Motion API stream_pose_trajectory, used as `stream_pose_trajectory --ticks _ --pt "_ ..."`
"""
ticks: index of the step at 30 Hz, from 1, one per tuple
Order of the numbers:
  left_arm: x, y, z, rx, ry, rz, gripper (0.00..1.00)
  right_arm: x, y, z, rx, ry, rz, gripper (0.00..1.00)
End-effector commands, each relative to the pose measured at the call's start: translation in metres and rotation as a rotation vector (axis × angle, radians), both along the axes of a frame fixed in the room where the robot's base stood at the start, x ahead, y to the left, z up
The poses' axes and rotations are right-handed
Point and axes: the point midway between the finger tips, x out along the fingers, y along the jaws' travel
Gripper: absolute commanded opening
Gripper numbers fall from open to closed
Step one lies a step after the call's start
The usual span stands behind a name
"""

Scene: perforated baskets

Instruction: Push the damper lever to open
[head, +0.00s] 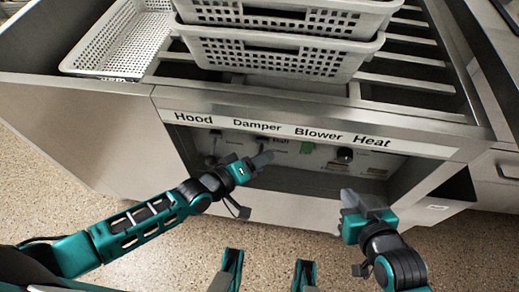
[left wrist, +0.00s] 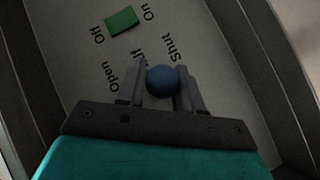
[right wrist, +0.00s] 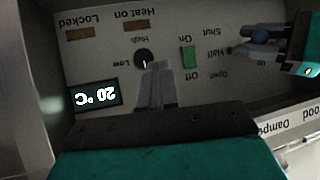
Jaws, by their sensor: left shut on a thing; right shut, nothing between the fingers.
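The damper lever's round blue knob (left wrist: 163,80) is between the fingers of my left gripper (left wrist: 161,84), which is shut on it. The lever's shaft is hidden. The labels Open, Half and Shut are around it, with the knob on the Half and Shut side. In the head view my left gripper (head: 262,160) reaches into the recessed panel below the Damper label. My right gripper (right wrist: 155,88) is shut and empty. In the head view it (head: 358,203) is in front of the panel's right part.
A green switch (left wrist: 121,19) is near the knob. A dark dial (right wrist: 143,58) and a temperature display (right wrist: 96,95) are on the same panel. The cabinet's labelled front edge (head: 300,125) overhangs the recess. White perforated baskets (head: 270,55) stand on top.

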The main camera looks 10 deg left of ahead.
Motion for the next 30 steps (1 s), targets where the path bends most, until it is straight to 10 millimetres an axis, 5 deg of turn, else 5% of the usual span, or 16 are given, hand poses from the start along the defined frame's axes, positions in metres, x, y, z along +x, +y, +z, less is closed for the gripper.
stream_pose_trajectory --ticks 6,28,29,30 --pt "0.0 -0.001 0.012 -0.001 0.12 -0.002 0.0 0.0 -0.001 0.027 -0.002 -0.005 -0.003 0.0" --pt "0.0 -0.001 0.011 -0.001 0.207 -0.002 0.0 -0.008 -0.01 0.02 -0.017 0.012 -0.021 0.0" --pt "0.0 -0.001 0.011 -0.001 0.207 -0.002 0.38 -0.008 -0.01 0.02 -0.016 0.012 -0.021 0.0" --pt "0.0 -0.001 0.011 -0.001 0.207 -0.002 0.42 -0.007 -0.01 0.02 -0.015 0.012 -0.022 0.0"
